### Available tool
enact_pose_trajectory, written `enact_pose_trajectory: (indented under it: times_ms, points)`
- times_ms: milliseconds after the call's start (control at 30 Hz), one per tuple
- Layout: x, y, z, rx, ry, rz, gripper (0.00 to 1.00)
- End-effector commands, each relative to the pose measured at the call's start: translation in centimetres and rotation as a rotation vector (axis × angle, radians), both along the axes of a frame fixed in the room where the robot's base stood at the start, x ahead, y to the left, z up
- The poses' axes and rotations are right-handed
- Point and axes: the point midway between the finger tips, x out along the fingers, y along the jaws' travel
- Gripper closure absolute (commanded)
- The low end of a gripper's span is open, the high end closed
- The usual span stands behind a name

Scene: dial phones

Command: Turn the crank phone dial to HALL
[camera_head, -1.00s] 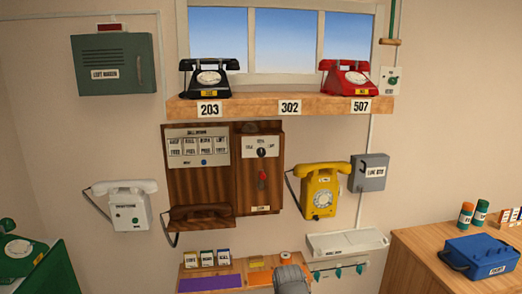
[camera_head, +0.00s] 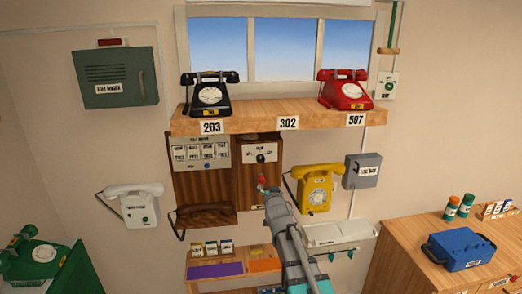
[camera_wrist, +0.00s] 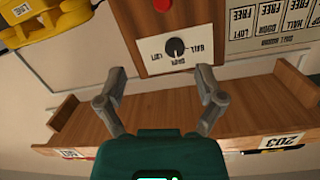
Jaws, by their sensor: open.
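The crank phone (camera_head: 259,170) is a tall wooden box on the wall with a pale plate. Its black dial knob (camera_head: 260,158) also shows upside down in the wrist view (camera_wrist: 174,47), with labels around it; HALL is on the right there, LOFT on the left, and a middle label, seemingly DOOR, is below. The knob's pale mark seems to point toward the middle label. A red crank handle (camera_head: 262,179) is below the plate in the head view. My gripper (camera_wrist: 161,74) is open and empty, its fingers apart from the knob.
The wooden shelf (camera_head: 285,120) with black (camera_head: 210,95) and red (camera_head: 345,90) phones juts out above the crank phone. A yellow phone (camera_head: 316,188) hangs close at the right. A brown handset (camera_head: 205,213) and label board (camera_head: 202,152) are at the left.

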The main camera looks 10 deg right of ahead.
Motion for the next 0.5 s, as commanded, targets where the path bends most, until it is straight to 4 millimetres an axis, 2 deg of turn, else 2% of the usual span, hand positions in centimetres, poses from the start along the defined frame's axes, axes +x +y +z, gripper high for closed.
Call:
enact_pose_trajectory:
  times_ms: [33,200,500]
  points:
    - [0.6,0.2,1.9,0.003,-0.037,0.009,0.13]
    - [1.2,0.6,4.2,0.015,-0.119,0.031,0.13]
    - [1.2,0.7,4.4,0.018,-0.136,0.038,0.13]
